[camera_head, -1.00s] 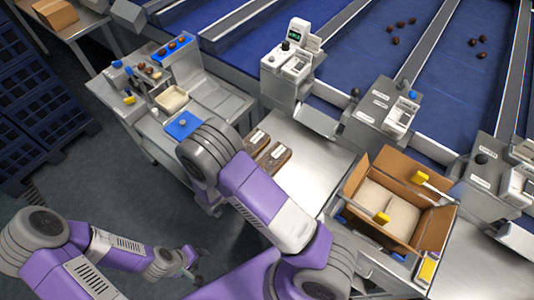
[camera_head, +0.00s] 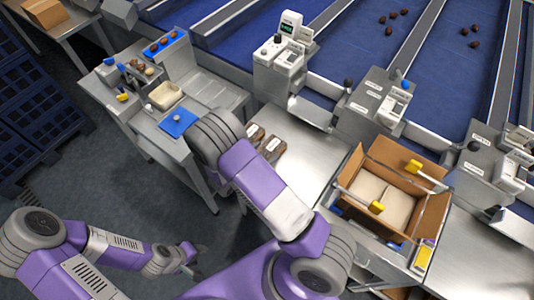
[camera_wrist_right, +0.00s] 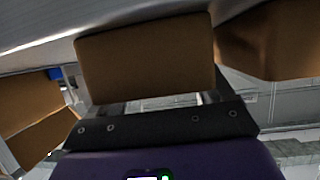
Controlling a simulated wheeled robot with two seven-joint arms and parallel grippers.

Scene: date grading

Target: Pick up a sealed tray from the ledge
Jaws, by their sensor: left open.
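Two dark brown sealed trays with white labels lie side by side on the steel ledge: one (camera_head: 272,150) shows on the right, the other (camera_head: 255,133) is partly covered by my right arm. My right gripper is hidden under that arm in the head view. In the right wrist view, my right gripper (camera_wrist_right: 160,105) has a plain brown block (camera_wrist_right: 145,60) close in front of it, covering its fingertips; I cannot tell whether it grips it. A second brown block (camera_wrist_right: 270,40) is at the right. My left gripper (camera_head: 188,258) is open and empty, low over the floor.
An open cardboard box (camera_head: 430,215) with pale contents stands right of the trays. Small machines (camera_head: 280,60) line the blue belts behind. A sorting bench (camera_head: 215,95) stands left. The steel ledge (camera_head: 310,160) is bare between trays and box.

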